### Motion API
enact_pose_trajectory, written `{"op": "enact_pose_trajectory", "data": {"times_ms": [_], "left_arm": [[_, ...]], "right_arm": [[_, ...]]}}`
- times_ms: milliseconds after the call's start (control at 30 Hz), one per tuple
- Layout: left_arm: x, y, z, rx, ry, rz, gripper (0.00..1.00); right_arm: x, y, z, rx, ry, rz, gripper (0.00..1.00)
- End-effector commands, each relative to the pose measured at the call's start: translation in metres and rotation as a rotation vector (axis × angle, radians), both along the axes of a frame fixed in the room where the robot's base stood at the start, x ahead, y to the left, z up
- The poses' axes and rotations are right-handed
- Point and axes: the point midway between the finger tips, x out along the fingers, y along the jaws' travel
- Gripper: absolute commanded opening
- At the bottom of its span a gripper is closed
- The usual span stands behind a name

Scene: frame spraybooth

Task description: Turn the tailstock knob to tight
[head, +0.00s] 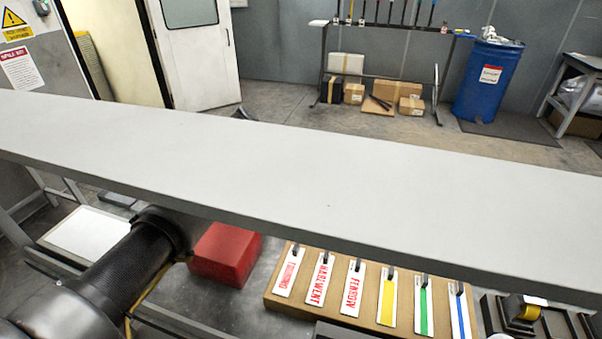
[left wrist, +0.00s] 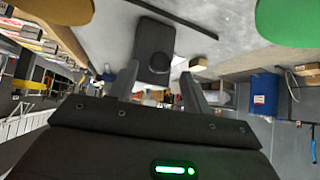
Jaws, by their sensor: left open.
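My left gripper (left wrist: 159,76) is open in the left wrist view. Its two fingers stand on either side of a dark, rounded bar-shaped piece (left wrist: 153,40) with a round spot on it. This piece may be the tailstock knob, but I cannot tell for sure, nor whether the fingers touch it. No tight mark can be read. In the head view my left arm comes in from the lower left and passes behind a wide grey beam (head: 300,175), which hides the gripper. My right gripper is not in view.
Below the beam are a red block (head: 224,254) and a brown board (head: 272,298) with several labelled tags. A yellow disc (left wrist: 58,8) and a green disc (left wrist: 290,20) lie at the wrist view's top corners. A blue barrel (head: 487,82) stands far back.

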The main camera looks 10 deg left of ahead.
Motion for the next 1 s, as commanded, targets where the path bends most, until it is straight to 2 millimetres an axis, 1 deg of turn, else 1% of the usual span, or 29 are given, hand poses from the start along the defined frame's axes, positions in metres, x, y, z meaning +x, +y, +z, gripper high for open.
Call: {"op": "enact_pose_trajectory", "data": {"times_ms": [100, 200, 333, 567, 600, 900, 933, 1000], "left_arm": [[0.0, -0.012, -0.015, 0.001, 0.0, -0.001, 0.49], [0.001, -0.018, -0.02, 0.001, -0.001, -0.001, 0.49], [0.001, -0.022, -0.023, 0.0, -0.001, 0.0, 0.49], [0.001, -0.023, -0.023, 0.0, -0.001, 0.001, 0.49], [0.001, -0.023, -0.023, 0.0, -0.001, 0.001, 0.48], [0.001, -0.023, -0.023, 0.0, -0.001, 0.001, 0.08], [0.001, -0.023, -0.023, 0.0, -0.001, 0.001, 0.05], [0.001, -0.023, -0.022, 0.0, -0.002, 0.001, 0.05]], "right_arm": [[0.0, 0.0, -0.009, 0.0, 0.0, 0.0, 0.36], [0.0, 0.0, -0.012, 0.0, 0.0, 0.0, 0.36], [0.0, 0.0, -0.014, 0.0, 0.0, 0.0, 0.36], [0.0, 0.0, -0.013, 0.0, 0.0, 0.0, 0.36], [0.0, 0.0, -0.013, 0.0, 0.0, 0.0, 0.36], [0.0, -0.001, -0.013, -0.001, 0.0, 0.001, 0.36], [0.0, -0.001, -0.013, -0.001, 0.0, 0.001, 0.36], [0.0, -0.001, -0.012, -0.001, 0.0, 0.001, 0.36]]}}
